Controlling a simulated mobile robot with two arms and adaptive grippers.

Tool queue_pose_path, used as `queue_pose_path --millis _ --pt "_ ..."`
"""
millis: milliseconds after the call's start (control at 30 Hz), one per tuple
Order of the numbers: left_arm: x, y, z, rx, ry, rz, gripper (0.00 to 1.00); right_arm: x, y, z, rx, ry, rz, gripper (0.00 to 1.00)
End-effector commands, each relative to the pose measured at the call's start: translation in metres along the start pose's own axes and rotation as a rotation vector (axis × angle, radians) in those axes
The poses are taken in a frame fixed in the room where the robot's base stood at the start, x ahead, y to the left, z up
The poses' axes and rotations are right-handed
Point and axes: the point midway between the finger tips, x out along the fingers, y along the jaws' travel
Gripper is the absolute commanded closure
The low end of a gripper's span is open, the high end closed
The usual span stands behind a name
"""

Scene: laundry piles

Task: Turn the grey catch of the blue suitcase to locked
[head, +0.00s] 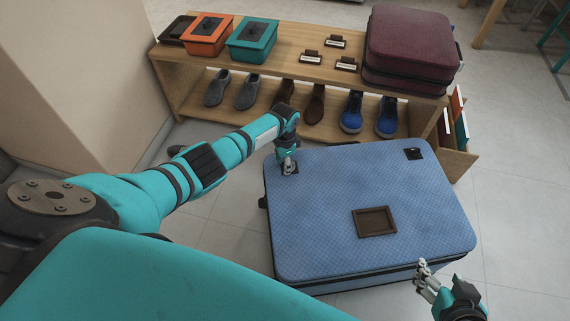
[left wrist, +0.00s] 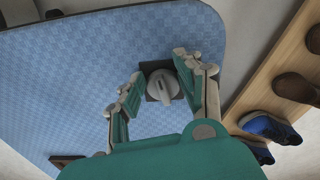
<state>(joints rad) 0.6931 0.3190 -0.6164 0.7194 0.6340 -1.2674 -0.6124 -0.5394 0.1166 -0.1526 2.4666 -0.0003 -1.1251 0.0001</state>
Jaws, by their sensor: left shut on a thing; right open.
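The blue suitcase (head: 335,220) lies flat on the floor with its lid closed; its blue top fills much of the left wrist view (left wrist: 70,75). The grey catch (left wrist: 163,86) is a round knob with a raised ridge on a dark square plate near the suitcase's far left corner. My left gripper (head: 288,164) is down at this corner and mostly covers the catch in the head view. In the left wrist view its fingers (left wrist: 159,84) are on either side of the knob, shut on it. My right gripper (head: 425,277) is open and empty at the suitcase's near right edge.
A wooden bench (head: 290,65) stands behind the suitcase, holding an orange box (head: 207,40), a teal box (head: 252,45) and a maroon suitcase (head: 412,45). Several shoes stand on its lower shelf. A brown frame (head: 374,221) lies on the lid.

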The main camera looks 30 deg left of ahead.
Motion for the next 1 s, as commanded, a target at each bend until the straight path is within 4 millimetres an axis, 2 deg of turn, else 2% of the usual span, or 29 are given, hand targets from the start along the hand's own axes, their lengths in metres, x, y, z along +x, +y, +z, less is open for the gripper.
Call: queue_pose_path --millis 400,933,967,1000 --pt "0.0 0.0 -0.003 0.184 0.005 0.006 0.97 0.003 -0.001 -0.015 -0.002 0.071 -0.003 0.4" --pt "0.0 0.001 -0.003 0.209 0.005 0.007 0.97 0.003 -0.002 -0.017 -0.002 0.078 -0.004 0.4" --pt "0.0 0.001 -0.003 0.208 0.005 0.007 0.63 0.003 -0.002 -0.016 -0.002 0.077 -0.004 0.4" --pt "0.0 0.001 -0.003 0.208 0.004 0.007 0.58 0.003 -0.002 -0.016 -0.002 0.076 -0.004 0.4"
